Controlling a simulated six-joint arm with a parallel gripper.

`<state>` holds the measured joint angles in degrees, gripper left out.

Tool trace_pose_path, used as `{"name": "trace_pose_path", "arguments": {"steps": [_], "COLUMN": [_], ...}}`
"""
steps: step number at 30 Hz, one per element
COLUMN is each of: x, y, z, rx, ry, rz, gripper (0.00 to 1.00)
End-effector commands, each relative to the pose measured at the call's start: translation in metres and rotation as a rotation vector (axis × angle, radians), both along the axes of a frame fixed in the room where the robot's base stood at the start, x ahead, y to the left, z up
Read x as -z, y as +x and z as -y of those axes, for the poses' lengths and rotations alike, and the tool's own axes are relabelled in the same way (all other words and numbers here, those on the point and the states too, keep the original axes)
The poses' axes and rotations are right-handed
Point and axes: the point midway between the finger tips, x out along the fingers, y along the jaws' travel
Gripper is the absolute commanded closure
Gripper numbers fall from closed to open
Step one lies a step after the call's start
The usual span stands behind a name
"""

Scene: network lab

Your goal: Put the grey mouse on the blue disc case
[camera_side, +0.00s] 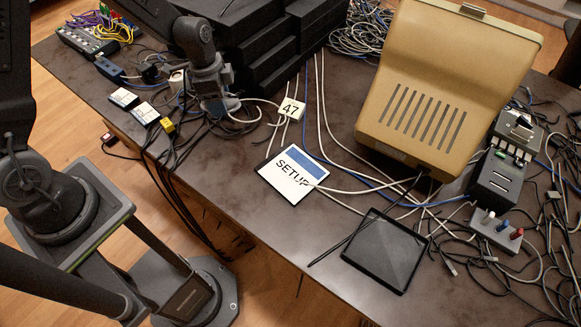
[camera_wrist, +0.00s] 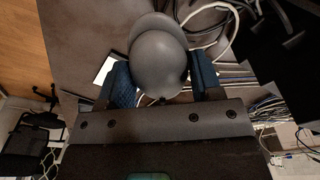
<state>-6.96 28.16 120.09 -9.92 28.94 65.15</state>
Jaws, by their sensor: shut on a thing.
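The grey mouse (camera_wrist: 158,62) is a smooth rounded body between the blue-padded fingers of my gripper (camera_wrist: 165,84) in the wrist view. My gripper is shut on it. In the side view my gripper (camera_side: 217,98) is low over the back left of the table, among cables; I cannot tell whether the mouse touches the table. A flat white case with a blue band and the word SETUP (camera_side: 292,174), likely the blue disc case, lies mid-table, to the right of and nearer the camera than my gripper. Nothing rests on it.
A card marked 47 (camera_side: 291,108) stands just behind the case. A black square tray (camera_side: 385,251) lies front right, and a beige machine (camera_side: 440,90) stands behind it. Small white-labelled squares (camera_side: 124,98) lie left of my gripper. Cables cross much of the table.

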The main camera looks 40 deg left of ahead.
Motion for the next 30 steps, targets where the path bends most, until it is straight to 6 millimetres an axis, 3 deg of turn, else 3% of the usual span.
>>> {"name": "trace_pose_path", "arguments": {"steps": [1,3,10,14,24,30], "x": [-0.001,-0.002,-0.005,0.001,0.044,0.061], "y": [0.003,0.005,0.006,0.006,0.008,0.01], "z": [0.02,0.042,0.084,0.099,0.17,0.199], "rx": [0.128,0.279,0.582,0.629,0.632,0.627], "ry": [-0.003,-0.007,-0.018,-0.021,-0.02,-0.019], "rz": [0.0,0.001,0.008,0.006,0.005,0.008], "gripper": [0.66,0.66,0.66,0.66,0.66,0.66]}}
